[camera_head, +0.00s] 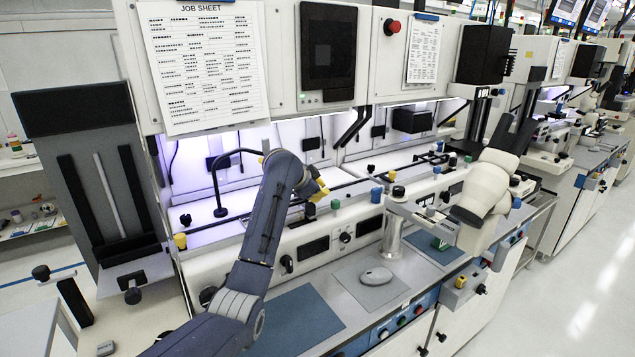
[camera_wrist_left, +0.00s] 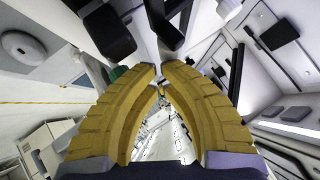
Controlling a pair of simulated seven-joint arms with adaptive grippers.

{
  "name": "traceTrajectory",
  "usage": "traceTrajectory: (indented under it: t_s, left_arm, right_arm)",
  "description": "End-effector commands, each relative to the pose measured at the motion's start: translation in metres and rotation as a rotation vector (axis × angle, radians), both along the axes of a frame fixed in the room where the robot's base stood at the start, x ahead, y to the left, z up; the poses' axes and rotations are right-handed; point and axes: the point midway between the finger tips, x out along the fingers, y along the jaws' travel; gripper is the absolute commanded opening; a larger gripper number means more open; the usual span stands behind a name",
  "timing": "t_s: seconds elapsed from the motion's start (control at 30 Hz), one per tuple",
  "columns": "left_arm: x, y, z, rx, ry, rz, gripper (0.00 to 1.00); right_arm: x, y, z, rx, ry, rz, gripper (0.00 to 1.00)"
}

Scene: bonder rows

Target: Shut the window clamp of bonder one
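My left arm reaches up from the bottom in the head view. Its yellow-fingered gripper (camera_head: 318,187) is beside the dark rail along the front of the lit bench bay. In the left wrist view the gripper's yellow fingertips (camera_wrist_left: 160,70) come together almost to touching, with nothing seen held. Black lever-like parts (camera_wrist_left: 170,25) are just beyond the tips, apart from them as far as I can see. The nearest bonder's panel (camera_head: 345,238) lies under the rail. I cannot single out the window clamp or tell its state. My right gripper is not in view.
A pale microscope-like head (camera_head: 484,195) on a post stands right of my left gripper. A mouse (camera_head: 376,276) lies on a grey pad, with a blue mat (camera_head: 300,318) nearby. A thin black bent lamp (camera_head: 219,211) stands left of the gripper. A job sheet (camera_head: 200,65) hangs above.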

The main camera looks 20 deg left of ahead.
Motion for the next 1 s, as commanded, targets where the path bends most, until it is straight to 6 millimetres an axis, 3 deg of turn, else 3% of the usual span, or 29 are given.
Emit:
traceTrajectory:
  t_s: [0.07,0.47,1.0]
  left_arm:
    - [-0.002,-0.002,-0.007,0.001,0.001,0.0,0.0]
    - [-0.002,-0.002,-0.006,-0.001,-0.001,0.0,0.0]
    - [-0.002,-0.003,0.011,-0.001,-0.001,0.0,0.0]
  right_arm:
    - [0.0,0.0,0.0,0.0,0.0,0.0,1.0]
    - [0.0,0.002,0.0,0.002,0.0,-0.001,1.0]
    - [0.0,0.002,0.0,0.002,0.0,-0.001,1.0]
